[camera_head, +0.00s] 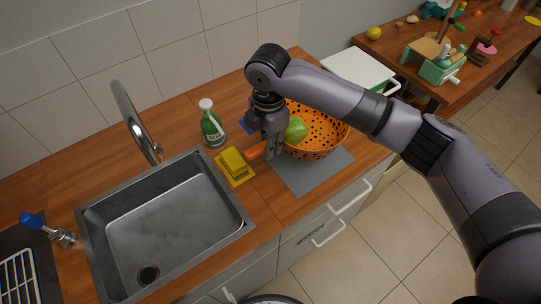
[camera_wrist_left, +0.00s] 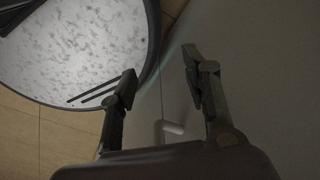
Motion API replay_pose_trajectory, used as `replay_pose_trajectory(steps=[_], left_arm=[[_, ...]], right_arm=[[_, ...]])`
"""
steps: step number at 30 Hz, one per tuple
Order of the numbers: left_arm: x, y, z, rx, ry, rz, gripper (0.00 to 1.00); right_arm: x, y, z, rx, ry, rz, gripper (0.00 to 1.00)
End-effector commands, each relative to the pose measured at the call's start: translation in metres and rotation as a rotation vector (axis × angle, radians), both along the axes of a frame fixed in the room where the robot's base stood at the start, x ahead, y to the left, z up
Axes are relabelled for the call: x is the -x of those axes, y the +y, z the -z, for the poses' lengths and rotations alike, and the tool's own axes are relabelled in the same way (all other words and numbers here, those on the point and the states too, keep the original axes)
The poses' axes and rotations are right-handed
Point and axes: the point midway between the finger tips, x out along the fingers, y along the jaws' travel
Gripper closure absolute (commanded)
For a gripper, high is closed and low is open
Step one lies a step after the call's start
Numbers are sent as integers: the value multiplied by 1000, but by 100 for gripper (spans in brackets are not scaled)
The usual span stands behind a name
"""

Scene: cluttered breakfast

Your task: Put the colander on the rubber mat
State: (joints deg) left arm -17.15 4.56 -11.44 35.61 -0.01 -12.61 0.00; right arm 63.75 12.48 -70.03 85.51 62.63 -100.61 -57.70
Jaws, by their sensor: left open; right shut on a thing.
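The orange colander (camera_head: 325,143), with dark holes, is at the counter's right part and holds a green round thing (camera_head: 296,130). My right gripper (camera_head: 273,153) is shut on the colander's left side, near its orange handle (camera_head: 254,151); the fingers hide the exact grip. The grey rubber mat (camera_head: 302,182) lies flat under and in front of the colander. I cannot tell whether the colander touches the mat or hangs just above it. My left gripper (camera_wrist_left: 160,80) is open and empty in the left wrist view, beside a pale cabinet front.
A steel sink (camera_head: 170,215) with a faucet (camera_head: 135,120) is to the left. A white-topped box (camera_head: 358,68) is behind. A cluttered wooden table (camera_head: 470,80) is at the far right.

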Motion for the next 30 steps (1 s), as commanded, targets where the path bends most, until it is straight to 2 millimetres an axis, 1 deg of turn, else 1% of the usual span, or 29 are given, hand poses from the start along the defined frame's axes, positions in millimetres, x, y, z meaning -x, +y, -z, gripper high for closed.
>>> replay_pose_trajectory(steps=[1,3,8,16,19,28,29,30], left_arm=[[0,0,-4,0,0,0,56],[0,0,-5,0,0,0,56],[0,0,-7,0,1,0,56],[1,0,-13,0,1,0,56],[1,0,-13,0,1,0,56],[1,0,-12,0,2,0,56],[1,0,-13,0,2,0,56],[1,0,-13,0,2,0,56]], right_arm=[[0,0,8,0,2,1,100],[0,0,19,0,0,0,100],[-1,0,31,-1,-2,1,100],[0,0,68,0,0,0,100],[0,1,72,-1,-3,0,100],[0,0,75,0,-2,0,100],[0,0,75,-1,-2,0,78],[0,0,74,-1,-2,0,75]])
